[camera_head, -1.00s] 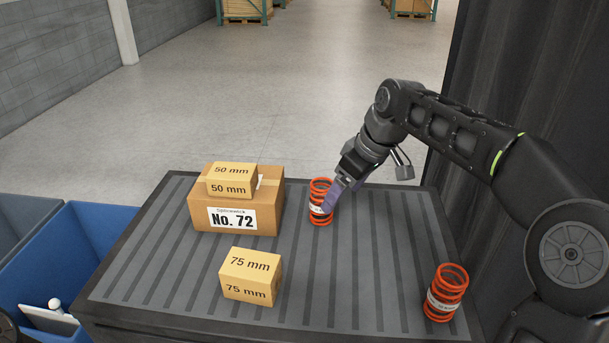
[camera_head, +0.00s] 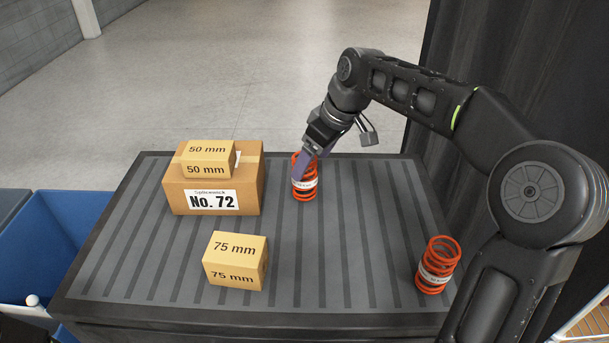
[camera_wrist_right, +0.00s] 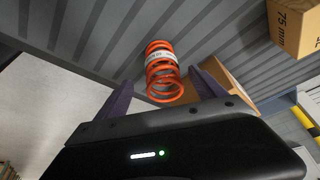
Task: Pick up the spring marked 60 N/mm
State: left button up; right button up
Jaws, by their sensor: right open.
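Two orange-red coil springs with white label bands stand upright on the ribbed table. The far spring (camera_head: 304,188) is right of the No. 72 box; the near spring (camera_head: 437,265) is by the table's right edge. The print on both labels is too small to read. My right gripper (camera_head: 307,163) is at the top of the far spring, its purple finger overlapping it in the head view. In the right wrist view, a spring (camera_wrist_right: 162,75) lies between the two open fingers (camera_wrist_right: 160,85), with visible room on both sides. My left gripper is in no view.
A cardboard box marked No. 72 (camera_head: 212,201) carries a small 50 mm box (camera_head: 208,160). A 75 mm box (camera_head: 235,262) stands nearer on the table (camera_head: 335,285). A blue bin (camera_head: 60,250) is at the left. The table between the two springs is clear.

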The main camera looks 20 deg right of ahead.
aim_at(311, 183)
jog(key=x, duration=0.5)
jog(key=shift+a, duration=0.25)
jog(key=shift+c, duration=0.3)
grip_shut()
dwell(1.0)
